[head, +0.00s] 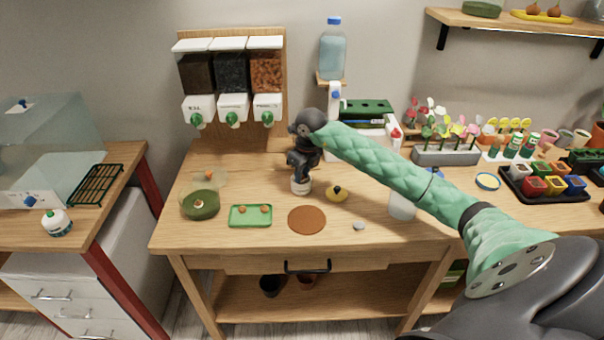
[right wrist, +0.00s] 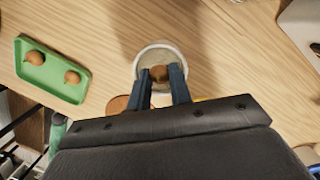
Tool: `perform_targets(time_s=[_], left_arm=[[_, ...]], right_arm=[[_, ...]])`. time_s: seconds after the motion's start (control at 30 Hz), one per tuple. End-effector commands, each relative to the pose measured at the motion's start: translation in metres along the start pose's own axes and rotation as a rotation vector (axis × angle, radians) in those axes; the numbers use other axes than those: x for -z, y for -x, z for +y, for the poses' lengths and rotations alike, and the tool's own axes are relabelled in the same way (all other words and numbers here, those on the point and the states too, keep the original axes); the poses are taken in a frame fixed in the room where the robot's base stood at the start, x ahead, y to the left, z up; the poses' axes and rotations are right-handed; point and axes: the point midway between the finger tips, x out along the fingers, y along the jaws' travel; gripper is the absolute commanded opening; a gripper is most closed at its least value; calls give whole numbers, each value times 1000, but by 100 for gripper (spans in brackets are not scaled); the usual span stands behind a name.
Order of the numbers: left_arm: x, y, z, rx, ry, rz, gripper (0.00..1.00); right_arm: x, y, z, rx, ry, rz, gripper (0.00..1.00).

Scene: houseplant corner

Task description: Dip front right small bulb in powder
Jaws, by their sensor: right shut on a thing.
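My right gripper (head: 301,174) points down over a small white pot (head: 301,188) on the table. In the right wrist view the gripper (right wrist: 160,74) is shut on a small brown bulb (right wrist: 159,72). The bulb shows inside the outline of the round pot rim (right wrist: 140,59), with pale grey powder (right wrist: 158,56) around it. I cannot tell whether the bulb touches the powder. A green tray (head: 234,222) left of the pot holds two brown bulbs; it also shows in the right wrist view (right wrist: 50,83). My left gripper is out of view.
A terracotta disc (head: 307,219) lies in front of the pot, and a yellow piece with a black knob (head: 337,195) lies right of it. A green bowl (head: 201,208) stands at left. Dispensers (head: 232,75) and a water bottle (head: 333,50) stand behind. The front table edge is clear.

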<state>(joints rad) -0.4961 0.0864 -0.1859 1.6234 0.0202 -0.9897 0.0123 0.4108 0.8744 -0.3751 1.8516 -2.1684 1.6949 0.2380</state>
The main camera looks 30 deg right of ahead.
Motion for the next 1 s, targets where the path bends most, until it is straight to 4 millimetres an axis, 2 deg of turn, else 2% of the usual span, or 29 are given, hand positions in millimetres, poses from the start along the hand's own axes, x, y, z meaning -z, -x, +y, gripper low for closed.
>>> perform_targets(time_s=[0.23,1.0], left_arm=[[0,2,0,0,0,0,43],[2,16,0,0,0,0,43]], right_arm=[[0,4,0,0,0,2,2],[-8,54,1,1,1,0,3]])
